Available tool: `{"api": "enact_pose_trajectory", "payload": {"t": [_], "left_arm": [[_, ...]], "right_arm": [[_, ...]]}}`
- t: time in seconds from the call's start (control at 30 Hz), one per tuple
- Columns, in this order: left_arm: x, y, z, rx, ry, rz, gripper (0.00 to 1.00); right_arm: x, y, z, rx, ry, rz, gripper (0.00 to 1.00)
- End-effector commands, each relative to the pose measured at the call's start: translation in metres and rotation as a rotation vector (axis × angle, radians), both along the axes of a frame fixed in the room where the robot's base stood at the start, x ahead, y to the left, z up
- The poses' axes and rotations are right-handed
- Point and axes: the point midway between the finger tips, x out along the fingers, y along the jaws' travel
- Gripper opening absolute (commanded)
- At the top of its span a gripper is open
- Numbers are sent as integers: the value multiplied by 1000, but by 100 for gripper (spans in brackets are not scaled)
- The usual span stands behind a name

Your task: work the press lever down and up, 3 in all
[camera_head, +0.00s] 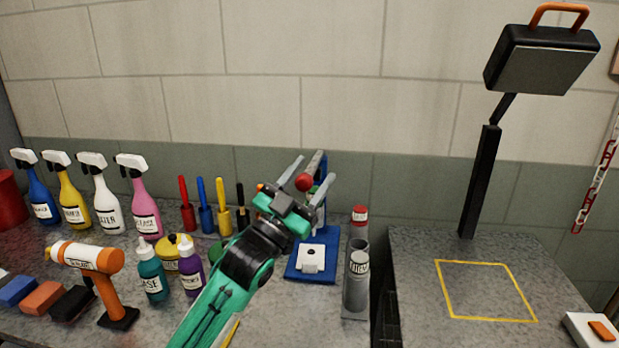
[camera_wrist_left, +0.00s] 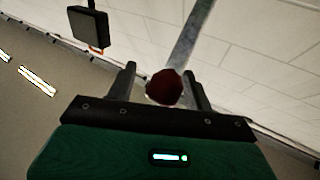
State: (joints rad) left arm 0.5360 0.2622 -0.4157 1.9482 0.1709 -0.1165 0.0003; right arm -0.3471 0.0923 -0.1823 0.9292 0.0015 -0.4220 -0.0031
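The press (camera_head: 298,274) has a blue base with a white block on it and stands on the bench behind my left gripper. Its lever is a grey bar (camera_head: 315,162) ending in a red ball knob (camera_head: 304,182). My left gripper (camera_head: 308,176) is open, with its two fingers apart on either side of the knob. In the left wrist view the dark red knob (camera_wrist_left: 165,87) sits between the fingers, nearer the right one, with a gap on the left. The gripper and arm hide part of the press. My right gripper is not in view.
Spray bottles (camera_head: 103,200), screwdrivers (camera_head: 222,205), small bottles (camera_head: 151,275) and an orange-and-white tool (camera_head: 95,270) crowd the left bench. Grey canisters (camera_head: 357,280) stand just right of the press. A black lamp (camera_head: 545,60) rises above the right bench, where a yellow outlined square (camera_head: 485,290) is empty.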

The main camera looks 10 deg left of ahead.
Motion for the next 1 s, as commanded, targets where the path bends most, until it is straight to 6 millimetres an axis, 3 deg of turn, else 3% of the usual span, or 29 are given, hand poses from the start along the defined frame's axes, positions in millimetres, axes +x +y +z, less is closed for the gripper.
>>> {"api": "enact_pose_trajectory", "payload": {"t": [0.17, 0.33, 0.7, 1.0], "left_arm": [[-3, 3, -5, 1, 1, 2, 52], [-21, 15, -21, 2, 2, 1, 52], [-74, 49, -65, 2, 1, 0, 52], [-94, 62, -78, 1, 0, -1, 52]], "right_arm": [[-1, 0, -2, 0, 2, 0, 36], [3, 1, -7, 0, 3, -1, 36], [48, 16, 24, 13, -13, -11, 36], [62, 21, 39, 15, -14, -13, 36]]}}
